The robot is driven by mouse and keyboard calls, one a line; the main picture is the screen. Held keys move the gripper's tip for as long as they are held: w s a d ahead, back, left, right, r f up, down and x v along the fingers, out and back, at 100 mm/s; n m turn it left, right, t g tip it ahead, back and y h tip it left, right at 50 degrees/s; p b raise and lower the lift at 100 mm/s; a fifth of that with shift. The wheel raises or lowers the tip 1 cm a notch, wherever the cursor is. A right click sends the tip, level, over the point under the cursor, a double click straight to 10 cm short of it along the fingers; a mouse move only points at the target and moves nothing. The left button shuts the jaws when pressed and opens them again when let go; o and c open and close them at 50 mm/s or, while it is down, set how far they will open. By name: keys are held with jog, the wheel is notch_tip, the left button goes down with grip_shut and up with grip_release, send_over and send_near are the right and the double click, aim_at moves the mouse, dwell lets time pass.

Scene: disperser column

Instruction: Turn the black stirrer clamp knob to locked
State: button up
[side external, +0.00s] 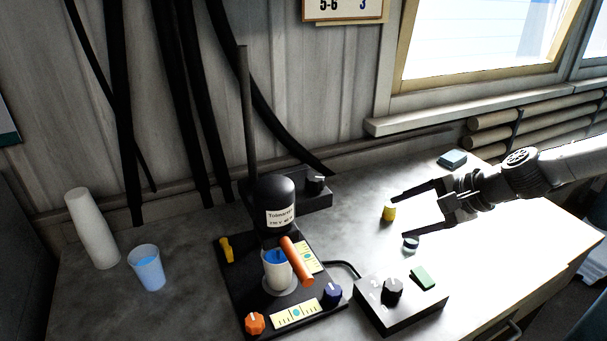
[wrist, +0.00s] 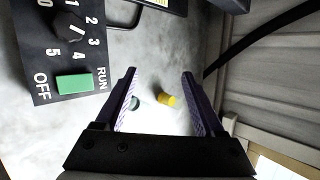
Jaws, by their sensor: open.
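The black clamp knob (side external: 316,182) with a pale mark sits on a black block (side external: 290,198) at the column, behind and right of the black stirrer motor (side external: 275,195). Whether its mark points to locked is too small to read. My gripper (side external: 401,216) is open and empty, to the right of the knob and apart from it, fingers pointing left. In the wrist view my gripper (wrist: 158,72) shows both fingers spread with nothing between the tips. The knob cannot be made out in the wrist view.
A control box (side external: 400,305) with a black dial (side external: 392,289) and green button (side external: 423,277) stands front right. A yellow cylinder (side external: 389,211) and a small capped jar (side external: 411,243) lie near my fingers. A blue cup (side external: 147,270) and white cup stack (side external: 92,230) stand left.

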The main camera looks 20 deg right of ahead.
aim_at(304, 185)
jog(key=w+d+r+n+t+h, duration=0.3)
jog(key=w+d+r+n+h, duration=0.1)
jog(key=d+n, duration=0.25)
notch_tip(304, 185, up, 6)
jog(key=w+a+n+t+y, duration=0.2)
jog(key=w+n+t, duration=0.15)
jog(key=n, duration=0.35)
jog(key=s+a+r+n+y, duration=0.4)
jog(key=a+r+n+y, duration=0.2)
jog(key=a+n+y, duration=0.45)
notch_tip(304, 185, down, 11)
jog(key=a+n+h, duration=0.1)
jog(key=x, duration=1.3)
jog(key=shift+a+f, duration=0.3)
jog(key=shift+f, duration=0.1)
